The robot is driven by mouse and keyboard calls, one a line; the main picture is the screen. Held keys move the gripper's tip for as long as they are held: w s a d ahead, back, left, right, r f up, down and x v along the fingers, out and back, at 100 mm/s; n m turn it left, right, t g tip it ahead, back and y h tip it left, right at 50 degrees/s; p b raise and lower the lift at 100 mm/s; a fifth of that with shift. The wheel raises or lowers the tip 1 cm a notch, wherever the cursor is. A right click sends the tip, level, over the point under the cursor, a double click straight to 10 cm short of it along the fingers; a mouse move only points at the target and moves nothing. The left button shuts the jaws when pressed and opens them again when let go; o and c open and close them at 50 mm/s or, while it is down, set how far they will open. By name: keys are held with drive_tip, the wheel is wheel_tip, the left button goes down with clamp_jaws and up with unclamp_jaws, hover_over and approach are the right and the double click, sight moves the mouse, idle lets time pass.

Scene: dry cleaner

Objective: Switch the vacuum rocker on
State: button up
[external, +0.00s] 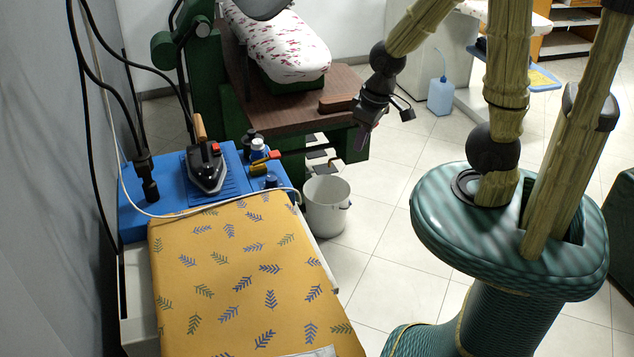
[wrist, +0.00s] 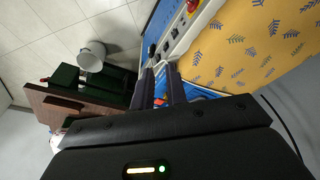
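A light control panel (wrist: 177,36) with small dark switches runs along the edge of the ironing table in the wrist view. I cannot tell which of these is the vacuum rocker. A red button on a yellow base (wrist: 192,5) is at the panel's far end. My gripper (external: 362,137) hangs in the air to the right of the table in the external view, beside the brown board. In the wrist view its two dark fingers (wrist: 161,68) stand a little apart with nothing held. The panel face is mostly hidden in the external view.
The ironing table has a yellow leaf-patterned cover (external: 235,262) and a blue end (external: 170,200) bearing an iron (external: 206,168). A white bucket (external: 326,207) stands on the floor. A green press with a brown tabletop (external: 270,105) is behind. Tiled floor is open at right.

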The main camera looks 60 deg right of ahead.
drive_tip(key=d+f+m+g+y+b, duration=0.1)
drive_tip(key=f+m+b, duration=0.1)
drive_tip(key=f, duration=0.2)
drive_tip(key=d+f+m+g+y+b, duration=0.1)
drive_tip(key=f+m, duration=0.1)
drive_tip(key=f, duration=0.2)
drive_tip(key=d+f+m+g+y+b, duration=0.1)
drive_tip(key=f+m+b, duration=0.1)
drive_tip(key=f, duration=0.2)
drive_tip(key=shift+f+m+g+b, duration=0.3)
drive_tip(key=shift+f+b, duration=0.05)
clamp_jaws()
drive_tip(key=w+d+f+m+t+y+b, duration=0.4)
drive_tip(key=d+f+m+t+b, duration=0.2)
drive_tip(key=f+m, duration=0.4)
drive_tip(key=w+d+f+m+t+y+b, duration=0.4)
drive_tip(key=d+f+m+t+b, duration=0.3)
drive_tip(key=f+m, duration=0.3)
wheel_tip(320, 180, down, 4)
drive_tip(key=shift+w+d+r+y, duration=0.2)
drive_tip(key=shift+w+d+y, duration=0.2)
drive_tip(key=shift+w+d, duration=0.25)
drive_tip(key=shift+w+a, duration=0.15)
drive_tip(key=shift+a, duration=0.05)
drive_tip(key=x, duration=1.4)
